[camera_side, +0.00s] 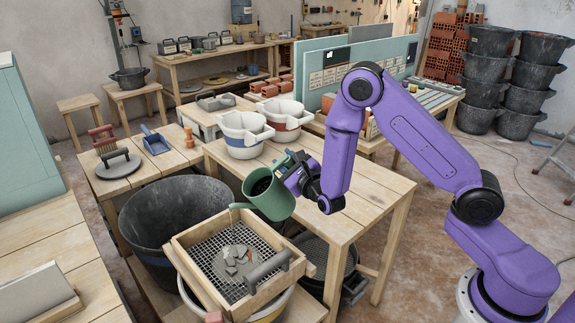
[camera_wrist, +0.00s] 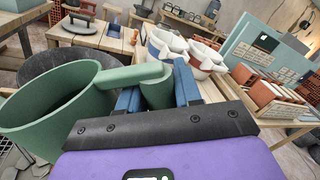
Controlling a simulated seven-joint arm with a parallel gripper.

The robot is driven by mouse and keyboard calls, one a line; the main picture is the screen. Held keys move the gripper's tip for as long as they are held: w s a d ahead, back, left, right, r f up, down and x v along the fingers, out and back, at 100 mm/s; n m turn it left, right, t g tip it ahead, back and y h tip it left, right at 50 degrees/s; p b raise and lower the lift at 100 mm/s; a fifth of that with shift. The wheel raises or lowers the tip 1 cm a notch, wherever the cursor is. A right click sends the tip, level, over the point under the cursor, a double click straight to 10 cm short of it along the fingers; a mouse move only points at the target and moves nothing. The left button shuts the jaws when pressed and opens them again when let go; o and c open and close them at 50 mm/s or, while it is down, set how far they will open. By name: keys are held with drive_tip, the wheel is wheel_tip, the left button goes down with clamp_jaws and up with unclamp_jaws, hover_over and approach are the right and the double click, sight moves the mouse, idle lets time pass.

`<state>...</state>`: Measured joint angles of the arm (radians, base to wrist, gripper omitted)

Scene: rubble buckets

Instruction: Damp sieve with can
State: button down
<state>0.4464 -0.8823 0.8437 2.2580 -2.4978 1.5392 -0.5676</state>
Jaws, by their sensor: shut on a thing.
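The green can (camera_side: 268,197) is held tilted above the back right of the sieve, with its short spout pointing left over the mesh. My gripper (camera_side: 292,174) is shut on the can's handle; in the wrist view the blue fingers (camera_wrist: 157,92) close around the green handle, and the can's wide open body (camera_wrist: 55,112) lies to the left. The sieve (camera_side: 184,262) is a square wooden frame with wire mesh, resting on a pale bucket. Several grey rubble pieces (camera_side: 236,257) lie on a round patch mid-mesh. I cannot tell whether water is flowing.
A large black tub (camera_side: 160,240) stands left of the sieve. A wooden table (camera_side: 335,187) is behind, bearing two white buckets with coloured bands (camera_side: 243,145). Stacked black buckets (camera_side: 483,85) stand at back right.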

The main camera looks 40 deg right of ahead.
wheel_tip(320, 180, down, 9)
drive_tip(key=d+m, duration=0.1)
drive_tip(key=m, duration=0.5)
drive_tip(key=shift+s+d+r, duration=0.15)
drive_tip(key=shift+d+r, duration=0.05)
drive_tip(key=shift+r, duration=0.1)
wheel_tip(320, 180, up, 5)
drive_tip(key=shift+f, duration=0.1)
idle(0.4)
drive_tip(key=shift+d, duration=0.1)
idle(0.3)
